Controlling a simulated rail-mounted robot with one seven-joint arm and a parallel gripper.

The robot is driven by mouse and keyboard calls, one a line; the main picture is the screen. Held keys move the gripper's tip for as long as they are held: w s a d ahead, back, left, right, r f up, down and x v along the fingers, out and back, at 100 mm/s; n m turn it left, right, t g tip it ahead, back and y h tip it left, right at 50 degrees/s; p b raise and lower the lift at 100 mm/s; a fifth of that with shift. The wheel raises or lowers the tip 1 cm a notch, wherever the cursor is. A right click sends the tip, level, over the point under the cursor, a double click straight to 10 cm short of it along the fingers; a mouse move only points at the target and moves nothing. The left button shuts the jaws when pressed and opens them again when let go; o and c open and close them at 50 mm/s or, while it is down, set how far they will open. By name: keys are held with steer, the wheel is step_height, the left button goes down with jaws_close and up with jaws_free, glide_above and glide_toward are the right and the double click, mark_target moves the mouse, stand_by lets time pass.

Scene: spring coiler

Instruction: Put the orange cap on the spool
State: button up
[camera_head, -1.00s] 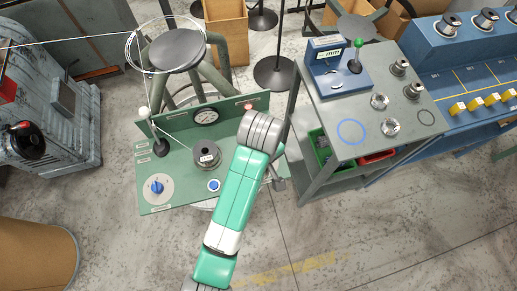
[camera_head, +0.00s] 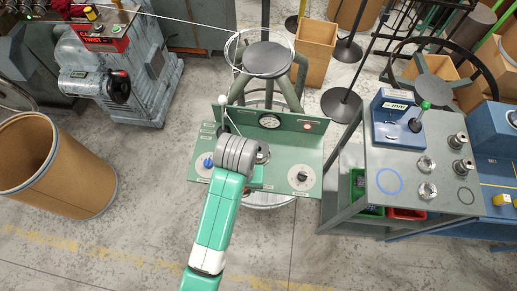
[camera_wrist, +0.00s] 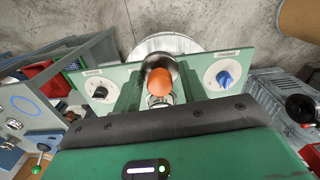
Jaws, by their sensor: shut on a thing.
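The orange cap (camera_wrist: 159,82) is in the middle of the wrist view, between the fingers of my gripper (camera_wrist: 158,88), which is shut on it. A dark grey round body (camera_wrist: 158,62) shows right behind the cap; I cannot tell whether the two touch. In the head view, the dark spool (camera_head: 263,152) stands on the green bench (camera_head: 285,140), partly covered by my wrist, which is over its left side. The cap and my fingertips are hidden there.
A blue knob (camera_head: 206,162) and a black knob (camera_head: 301,177) flank the spool. A white-tipped post (camera_head: 224,103) and a gauge (camera_head: 269,121) stand behind. A grey cart (camera_head: 405,165) is at right, a brown drum (camera_head: 58,170) at left.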

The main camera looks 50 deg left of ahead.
steer(key=b, duration=0.4)
glide_above(258, 144)
steer(key=s+d, duration=0.1)
steer(key=f, duration=0.2)
steer(key=shift+d+f, duration=0.1)
steer(key=shift+f, duration=1.4)
steer(key=shift+f, duration=0.1)
steer(key=shift+f+b, duration=0.3)
steer(key=shift+f, duration=0.2)
steer(key=o, duration=1.1)
steer(key=shift+c, duration=0.2)
step_height(258, 144, up, 13)
steer(key=p, duration=0.2)
